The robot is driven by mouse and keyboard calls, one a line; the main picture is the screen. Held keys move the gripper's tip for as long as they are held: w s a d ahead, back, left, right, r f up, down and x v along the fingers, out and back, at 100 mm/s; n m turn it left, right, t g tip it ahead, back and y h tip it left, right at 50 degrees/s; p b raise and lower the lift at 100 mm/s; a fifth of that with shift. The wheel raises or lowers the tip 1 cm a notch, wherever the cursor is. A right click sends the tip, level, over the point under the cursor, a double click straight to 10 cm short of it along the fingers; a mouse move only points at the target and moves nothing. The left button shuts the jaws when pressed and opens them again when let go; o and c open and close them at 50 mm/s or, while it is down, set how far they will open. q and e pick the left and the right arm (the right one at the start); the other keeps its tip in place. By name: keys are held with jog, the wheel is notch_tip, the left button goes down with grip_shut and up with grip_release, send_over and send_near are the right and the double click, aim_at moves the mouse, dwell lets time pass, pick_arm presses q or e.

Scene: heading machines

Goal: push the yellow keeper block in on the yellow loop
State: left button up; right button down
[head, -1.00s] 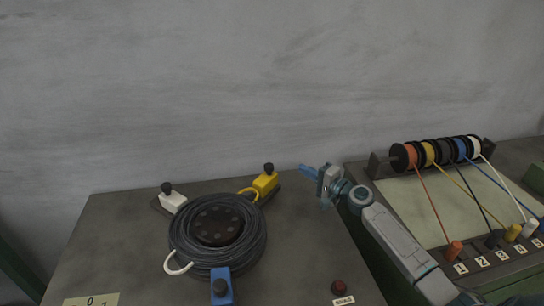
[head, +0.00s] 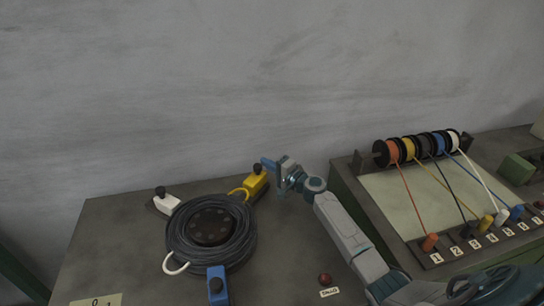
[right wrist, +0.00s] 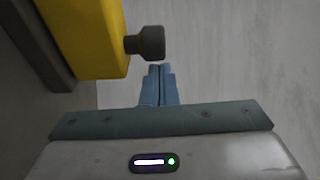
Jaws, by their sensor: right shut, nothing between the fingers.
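The yellow keeper block (head: 254,185) with a dark knob on top stands at the back right of the black cable coil (head: 176,239). The yellow loop (head: 237,191) arches from the coil toward the block. My right gripper (head: 267,163) is shut and empty, just right of and behind the block in the head view. In the right wrist view the shut blue fingers (right wrist: 160,85) are near the dark knob (right wrist: 147,43) of the yellow block (right wrist: 88,35). I cannot tell whether they touch it. My left gripper is not in view.
A white block (head: 166,203) and a blue block (head: 217,284) stand around the coil, and a white loop (head: 174,266) sticks out at its left. A red button (head: 325,279) is at the front. A spool rack (head: 424,147) with numbered wires stands on the right.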

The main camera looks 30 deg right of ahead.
aim_at(258, 181)
jog(key=shift+s+a, duration=0.15)
jog(key=shift+a, duration=0.1)
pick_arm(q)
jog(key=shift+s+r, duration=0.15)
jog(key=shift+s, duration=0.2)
pick_arm(e)
jog(key=shift+f, duration=0.1)
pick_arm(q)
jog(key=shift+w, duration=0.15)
pick_arm(e)
jog(key=shift+s+a, duration=0.1)
jog(key=shift+a, duration=0.05)
jog(key=s+a, duration=0.1)
jog(key=a, duration=0.2)
jog(key=s+a, duration=0.1)
jog(key=shift+s+a, duration=0.35)
jog(key=shift+d+f, duration=0.15)
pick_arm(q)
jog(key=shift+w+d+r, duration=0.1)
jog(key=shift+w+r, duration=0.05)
